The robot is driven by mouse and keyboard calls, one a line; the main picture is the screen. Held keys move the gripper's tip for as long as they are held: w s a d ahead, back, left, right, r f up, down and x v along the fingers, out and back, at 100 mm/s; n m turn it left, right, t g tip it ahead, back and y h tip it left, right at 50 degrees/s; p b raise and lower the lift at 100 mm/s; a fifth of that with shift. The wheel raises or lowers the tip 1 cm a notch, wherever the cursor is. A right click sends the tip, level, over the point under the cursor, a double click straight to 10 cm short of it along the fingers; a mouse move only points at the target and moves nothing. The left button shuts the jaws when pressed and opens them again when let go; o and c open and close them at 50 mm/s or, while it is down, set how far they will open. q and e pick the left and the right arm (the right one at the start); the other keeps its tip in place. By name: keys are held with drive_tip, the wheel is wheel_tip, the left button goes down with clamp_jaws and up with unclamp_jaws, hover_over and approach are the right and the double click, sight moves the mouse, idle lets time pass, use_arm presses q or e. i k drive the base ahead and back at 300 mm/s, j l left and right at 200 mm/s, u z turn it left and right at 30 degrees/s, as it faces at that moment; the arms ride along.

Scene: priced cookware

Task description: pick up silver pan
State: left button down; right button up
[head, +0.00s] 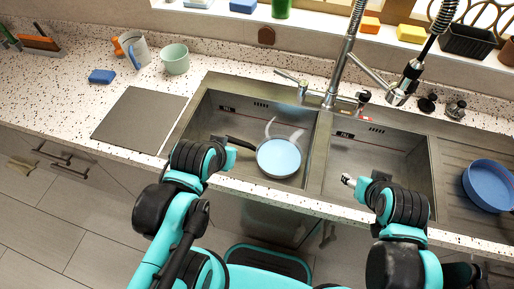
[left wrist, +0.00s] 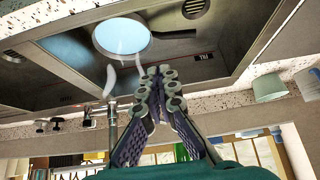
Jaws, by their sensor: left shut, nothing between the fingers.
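A round pan (head: 279,157) with a pale blue-grey inside and a dark handle pointing left is at the left sink basin; it also shows in the left wrist view (left wrist: 122,38). No plainly silver pan shows apart from it. My left gripper (head: 226,143) is shut and empty, near the handle's left end; in the left wrist view its fingertips (left wrist: 162,72) are together, apart from the pan. Whether it touches the handle cannot be told. My right gripper (head: 347,180) is over the right basin, away from the pan; its fingers are too small to judge.
A blue pan (head: 489,185) lies on the drainboard at the right. The tap (head: 343,60) rises behind the basins. A mint cup (head: 175,59), a mug (head: 136,50) and a blue sponge (head: 102,76) stand on the left counter. The grey board (head: 139,119) is bare.

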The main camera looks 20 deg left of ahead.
sight(278, 156)
drive_tip(key=k+j+z, duration=0.15)
drive_tip(key=j+z, duration=0.2)
drive_tip(key=k+j+z, duration=0.15)
drive_tip(key=j+z, duration=0.2)
drive_tip(key=k+j+z, duration=0.2)
drive_tip(key=z, duration=0.2)
